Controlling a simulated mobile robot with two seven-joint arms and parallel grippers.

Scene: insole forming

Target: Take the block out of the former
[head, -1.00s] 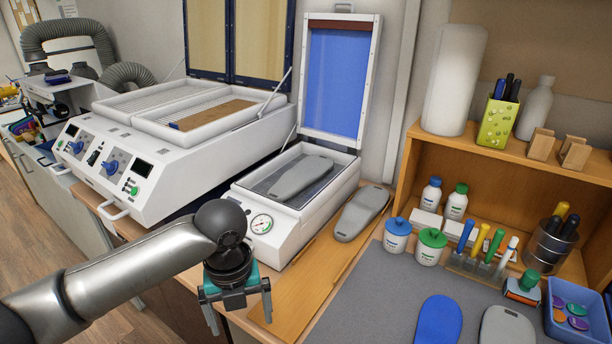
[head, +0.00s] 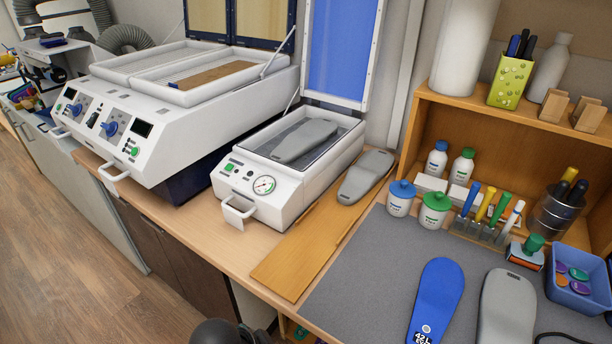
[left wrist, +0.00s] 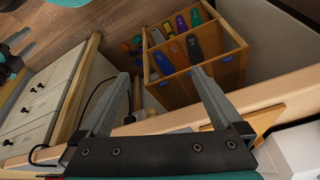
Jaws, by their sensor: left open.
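The former (head: 235,184) is a small white machine with a gauge on its front, and its lid (head: 340,50) with a blue sheet stands open. A grey foot-shaped block (head: 305,141) lies inside it on the dark bed. A second grey block (head: 366,176) lies outside, on a wooden board beside the former. My left gripper (left wrist: 160,92) shows in the left wrist view, its two fingers wide apart with nothing between them. It is over the bench's front edge, away from the block. In the head view only a dark part of my left arm shows at the bottom edge. My right gripper is not in view.
A larger white machine (head: 140,140) stands left of the former. Blue and grey insoles (head: 437,295) lie on the grey mat (head: 350,285), with jars and a wooden shelf (head: 480,110) behind. A wooden bin (left wrist: 195,75) of coloured insoles stands below the bench edge.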

